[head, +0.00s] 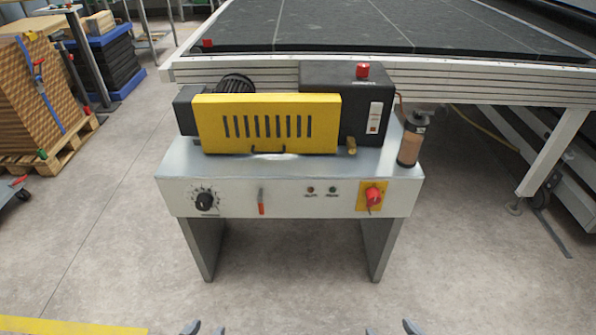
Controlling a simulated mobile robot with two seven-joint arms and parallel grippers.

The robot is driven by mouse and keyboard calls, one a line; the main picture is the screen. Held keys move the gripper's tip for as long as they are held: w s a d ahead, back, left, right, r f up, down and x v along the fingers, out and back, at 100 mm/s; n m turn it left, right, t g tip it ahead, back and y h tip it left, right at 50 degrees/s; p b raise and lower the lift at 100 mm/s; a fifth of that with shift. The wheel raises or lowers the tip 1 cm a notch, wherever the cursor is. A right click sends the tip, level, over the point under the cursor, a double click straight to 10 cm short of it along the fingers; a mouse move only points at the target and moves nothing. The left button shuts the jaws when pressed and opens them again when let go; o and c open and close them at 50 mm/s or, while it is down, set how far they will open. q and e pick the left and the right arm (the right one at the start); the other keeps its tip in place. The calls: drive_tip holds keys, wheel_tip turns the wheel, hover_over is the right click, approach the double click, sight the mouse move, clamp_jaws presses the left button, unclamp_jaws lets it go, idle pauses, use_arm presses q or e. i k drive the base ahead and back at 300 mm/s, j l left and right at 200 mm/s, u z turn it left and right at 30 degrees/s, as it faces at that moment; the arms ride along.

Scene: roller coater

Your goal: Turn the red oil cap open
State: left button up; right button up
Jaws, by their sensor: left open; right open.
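A small red cap (362,70) sits upright on top of the black housing (335,78) of the roller coater (290,160); it looks like the oil cap. Whether it is tight or loose cannot be told. My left gripper (204,329) and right gripper (391,329) show only as fingertips at the bottom edge. Both are open and empty, well in front of the machine and apart from it.
The front panel has a black dial (206,201), an orange lever (261,203) and a red rotary switch (373,197). A yellow guard (267,139) covers the roller. A clear cylinder (411,145) stands at the right. The floor in front is clear.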

sight(363, 69)
drive_tip(key=i+l+u, duration=0.2)
drive_tip(key=l, duration=0.25)
drive_tip(key=i+l+u, duration=0.25)
drive_tip(key=l, duration=0.25)
drive_tip(key=l+u, duration=0.2)
drive_tip(key=l, duration=0.25)
drive_tip(key=l+u, duration=0.2)
drive_tip(key=l, duration=0.35)
drive_tip(key=i, duration=0.05)
